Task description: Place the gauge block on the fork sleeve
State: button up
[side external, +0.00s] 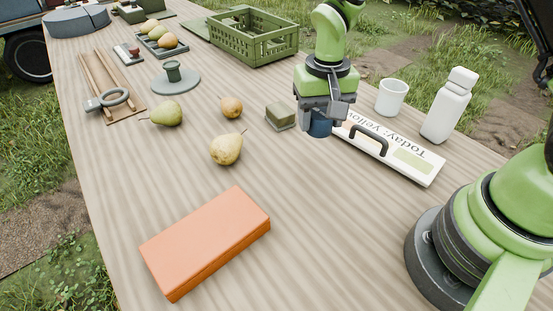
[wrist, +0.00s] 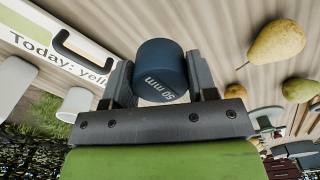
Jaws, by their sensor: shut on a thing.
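My gripper (side external: 322,112) is shut on the gauge block (side external: 319,128), a dark blue cylinder. In the wrist view the block (wrist: 160,66) sits between both fingers and reads "50 mm". It is held over the table close to the white sign; any gap beneath it is hard to judge. At the far left, a flat tan sleeve-like piece (side external: 128,113) lies under two wooden rods and a grey ring (side external: 107,100). It looks like the fork sleeve, but I cannot be sure. My gripper is well to its right.
Pears (side external: 226,149) and a small green block (side external: 280,116) lie left of my gripper. A grey disc (side external: 188,84) bears a green cylinder. The handled sign (side external: 425,169), cup (side external: 391,97) and bottle (side external: 448,108) are right. An orange brick (side external: 205,240) is in front.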

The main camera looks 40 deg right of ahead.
jog(key=shift+w+a+r, duration=0.15)
jog(key=shift+a+r, duration=0.1)
jog(key=shift+a, duration=0.05)
jog(key=w+a+r, duration=0.2)
jog(key=a, duration=1.2)
send_over(205, 233)
notch_tip(205, 233, down, 4)
jog(key=shift+r, duration=0.1)
jog(key=shift+f, duration=2.05)
jog(key=o, duration=0.9)
jog(key=shift+f, duration=0.15)
jog(key=shift+o, duration=0.2)
